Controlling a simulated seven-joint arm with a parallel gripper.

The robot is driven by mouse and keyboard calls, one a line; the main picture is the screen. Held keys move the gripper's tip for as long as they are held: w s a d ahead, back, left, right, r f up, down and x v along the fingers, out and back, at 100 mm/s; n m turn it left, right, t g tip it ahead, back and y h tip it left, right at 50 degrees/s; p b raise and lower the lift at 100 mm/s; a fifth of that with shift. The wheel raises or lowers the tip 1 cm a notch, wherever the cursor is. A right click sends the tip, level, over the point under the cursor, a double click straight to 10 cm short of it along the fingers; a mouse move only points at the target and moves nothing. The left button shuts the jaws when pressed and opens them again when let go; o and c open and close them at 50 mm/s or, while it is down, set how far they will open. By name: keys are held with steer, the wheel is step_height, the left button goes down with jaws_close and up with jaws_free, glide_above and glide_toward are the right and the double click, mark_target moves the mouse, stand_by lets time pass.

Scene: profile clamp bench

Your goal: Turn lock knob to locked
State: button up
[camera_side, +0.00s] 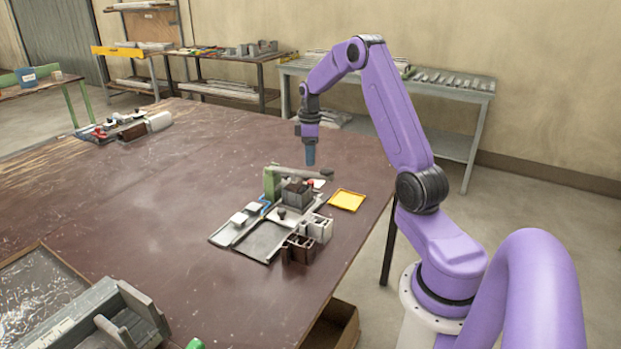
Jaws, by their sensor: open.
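My purple arm reaches over the table from the right. My gripper (310,162) points down above the clamp fixture (262,238) and is open, with nothing seen between its fingers. The fixture is a grey base with a green upright (271,183), a grey bar across its top and dark blocks. A small red knob-like part (310,183) shows at its back right, just below my gripper. A small dark round knob (282,213) shows near its middle. I cannot tell which one is the lock knob or which way it is turned. My gripper looks apart from both.
A yellow square tray (347,200) lies right of the fixture. Brown and white blocks (299,250) stand at its front right. Another group of parts (125,127) sits at the back left. Grey machinery (80,320) fills the front left. The middle of the table is clear.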

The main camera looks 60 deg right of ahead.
mark_target(310, 182)
step_height(310, 182, down, 9)
steer(key=shift+w+d, duration=0.1)
steer(key=shift+d, duration=0.05)
stand_by(0.4)
jaws_close()
